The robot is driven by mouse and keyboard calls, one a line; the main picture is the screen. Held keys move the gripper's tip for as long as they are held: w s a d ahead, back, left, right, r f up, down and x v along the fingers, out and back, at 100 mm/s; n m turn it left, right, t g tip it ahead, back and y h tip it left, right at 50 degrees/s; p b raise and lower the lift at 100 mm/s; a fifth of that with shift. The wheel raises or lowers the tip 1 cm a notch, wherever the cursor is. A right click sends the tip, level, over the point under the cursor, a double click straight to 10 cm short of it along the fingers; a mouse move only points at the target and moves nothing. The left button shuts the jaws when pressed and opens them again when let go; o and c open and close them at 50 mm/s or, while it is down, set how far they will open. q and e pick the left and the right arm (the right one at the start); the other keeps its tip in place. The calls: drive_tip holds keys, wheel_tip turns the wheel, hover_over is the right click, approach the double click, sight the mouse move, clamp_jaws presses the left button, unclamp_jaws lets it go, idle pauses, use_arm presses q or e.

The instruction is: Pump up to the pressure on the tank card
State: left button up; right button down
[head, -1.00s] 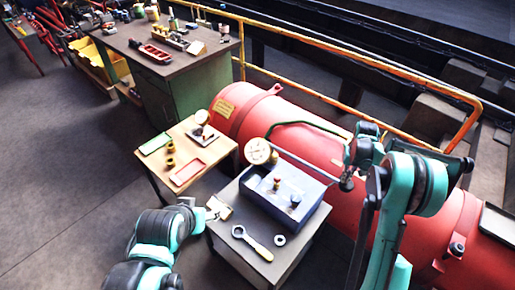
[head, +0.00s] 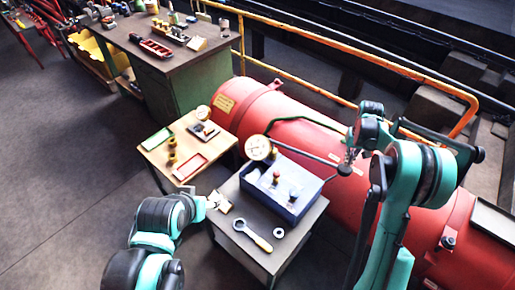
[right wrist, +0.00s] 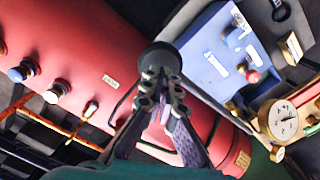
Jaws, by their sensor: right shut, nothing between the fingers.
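The blue pump box (head: 282,188) stands on a small dark table, with a round white gauge (head: 258,148) at its back left corner. The gauge also shows in the right wrist view (right wrist: 284,118); its reading is too small to tell. A grey lever (head: 305,154) runs right from the box to a black round knob (head: 344,170). My right gripper (head: 347,163) is shut at this knob (right wrist: 158,56), with nothing seen between its fingers. The yellow tank card (head: 224,104) is on the red tank (head: 300,130); its text is unreadable.
A wooden side table (head: 151,160) holds red and green trays. A green workbench (head: 195,85) and a yellow rail (head: 330,45) stand behind.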

drive_tip(key=shift+f, duration=0.1)
wheel_tip(320, 180, down, 16)
drive_tip(key=b, duration=1.2)
wheel_tip(320, 180, up, 16)
drive_tip(key=p, duration=0.9)
drive_tip(key=shift+p, duration=0.4)
drive_tip(key=shift+f+b, duration=4)
drive_tip(key=shift+f, duration=1.45)
wheel_tip(320, 180, up, 11)
drive_tip(key=p, duration=0.7)
drive_tip(key=shift+w+a+f, duration=0.1)
drive_tip(key=shift+w, duration=0.05)
drive_tip(key=shift+r, duration=0.2)
drive_tip(key=shift+f, duration=0.1)
